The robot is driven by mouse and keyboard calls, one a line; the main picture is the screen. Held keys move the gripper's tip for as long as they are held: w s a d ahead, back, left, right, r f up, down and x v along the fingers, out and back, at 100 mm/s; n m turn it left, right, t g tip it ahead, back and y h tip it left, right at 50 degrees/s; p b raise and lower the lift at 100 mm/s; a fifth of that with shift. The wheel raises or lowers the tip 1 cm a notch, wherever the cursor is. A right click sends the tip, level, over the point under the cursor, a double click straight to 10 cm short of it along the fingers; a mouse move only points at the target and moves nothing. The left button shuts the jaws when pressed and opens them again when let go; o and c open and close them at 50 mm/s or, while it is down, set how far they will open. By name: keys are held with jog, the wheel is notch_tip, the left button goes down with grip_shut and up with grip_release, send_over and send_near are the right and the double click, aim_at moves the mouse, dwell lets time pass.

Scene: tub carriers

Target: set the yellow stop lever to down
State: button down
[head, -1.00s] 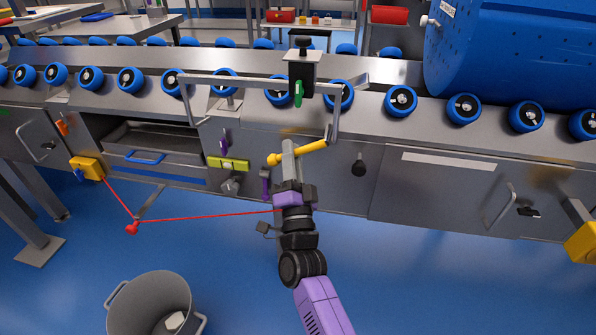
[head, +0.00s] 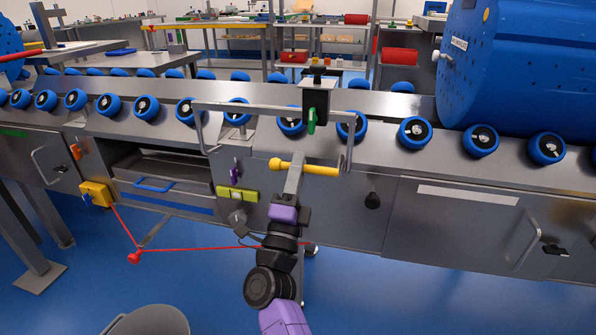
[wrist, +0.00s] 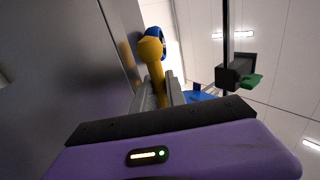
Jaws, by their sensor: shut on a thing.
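The yellow stop lever (head: 322,170) lies nearly level across the conveyor's steel front panel in the head view. Its round knob (head: 275,163) is at the left end, and the right end sits slightly lower. My gripper (head: 295,168) comes up from below and is shut on the lever's bar between the knob and the right end. In the wrist view the yellow lever (wrist: 155,75) runs up from between my fingers (wrist: 158,96), knob outward. The fingers hide part of the bar.
A bent metal rail (head: 347,135) and a black box with a green tab (head: 311,126) are just above. A black knob (head: 372,201) is right of the lever, a yellow-green block (head: 237,195) left. A red cord (head: 190,248) runs below. A grey bin (head: 150,322) stands on the floor.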

jog(key=shift+d+r, duration=0.1)
jog(key=shift+r, duration=0.05)
jog(key=c, duration=1.4)
grip_release()
jog(key=shift+o, duration=0.2)
jog(key=p+v, duration=0.2)
jog(key=v, duration=0.6)
jog(key=shift+w, duration=0.1)
